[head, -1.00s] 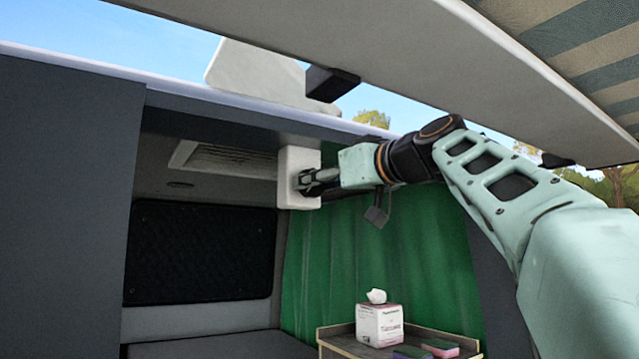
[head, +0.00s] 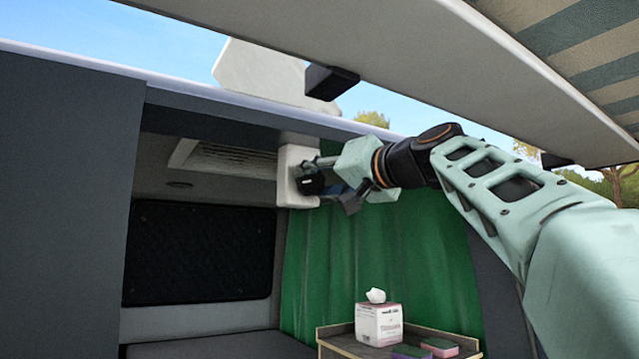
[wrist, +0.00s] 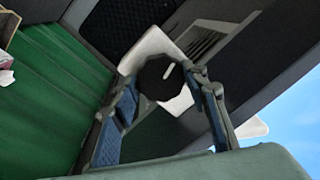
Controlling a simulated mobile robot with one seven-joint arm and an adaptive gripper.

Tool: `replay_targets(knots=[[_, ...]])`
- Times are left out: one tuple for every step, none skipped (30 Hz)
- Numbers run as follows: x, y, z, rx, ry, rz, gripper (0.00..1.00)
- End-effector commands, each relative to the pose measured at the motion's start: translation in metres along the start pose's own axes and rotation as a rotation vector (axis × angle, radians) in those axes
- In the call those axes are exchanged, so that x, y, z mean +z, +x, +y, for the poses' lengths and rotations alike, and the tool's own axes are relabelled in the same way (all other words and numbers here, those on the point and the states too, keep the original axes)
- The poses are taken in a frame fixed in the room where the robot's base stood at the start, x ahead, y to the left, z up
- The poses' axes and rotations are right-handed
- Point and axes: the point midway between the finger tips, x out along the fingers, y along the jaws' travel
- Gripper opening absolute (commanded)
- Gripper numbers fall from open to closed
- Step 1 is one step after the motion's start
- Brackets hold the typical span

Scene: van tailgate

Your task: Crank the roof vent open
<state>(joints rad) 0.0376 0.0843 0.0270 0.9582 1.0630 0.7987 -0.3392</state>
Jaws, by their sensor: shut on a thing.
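A white crank housing (head: 296,160) hangs under the front roof edge and carries a round black knob (wrist: 160,78) with a white mark. My gripper (head: 310,183) is shut on this knob, and in the wrist view one finger (wrist: 128,105) lies on each side of it. The fingers hide much of the knob in the head view. The vent's slatted grille (head: 228,160) is in the ceiling left of the housing. A pale panel, seemingly the vent lid (head: 262,76), stands tilted up above the roof.
An awning case (head: 400,50) with a black bracket (head: 331,82) runs above my arm. A green curtain (head: 385,255) hangs behind the gripper. Below, a small table (head: 345,340) holds a tissue box (head: 379,322) and sponges (head: 438,347).

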Motion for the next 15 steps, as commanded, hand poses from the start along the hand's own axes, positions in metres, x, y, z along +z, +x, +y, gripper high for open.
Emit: replay_targets(knots=[[0.0008, -0.0001, -0.0003, 0.000, 0.031, 0.001, 0.17], [0.0008, -0.0001, -0.0003, 0.000, 0.050, 0.003, 0.17], [0.0006, -0.0001, -0.0004, 0.000, 0.072, 0.005, 0.17], [0.0005, -0.0002, -0.0004, 0.001, 0.088, 0.007, 0.17], [0.0005, -0.0001, -0.0005, 0.001, 0.102, 0.009, 0.17], [0.0004, -0.0002, -0.0005, 0.001, 0.120, 0.010, 0.17], [0.0004, -0.0001, -0.0005, 0.001, 0.132, 0.011, 0.17], [0.0004, -0.0001, -0.0005, 0.001, 0.143, 0.012, 0.17], [0.0005, -0.0001, -0.0005, 0.001, 0.155, 0.013, 0.17], [0.0006, 0.0000, -0.0005, 0.001, 0.164, 0.014, 0.17], [0.0006, 0.0000, -0.0004, 0.001, 0.172, 0.014, 0.17], [0.0007, 0.0000, -0.0004, 0.002, 0.180, 0.015, 0.17], [0.0008, 0.0000, -0.0004, 0.002, 0.185, 0.015, 0.17], [0.0008, 0.0001, -0.0004, 0.002, 0.189, 0.016, 0.17], [0.0008, 0.0001, -0.0003, 0.002, 0.194, 0.016, 0.17]])
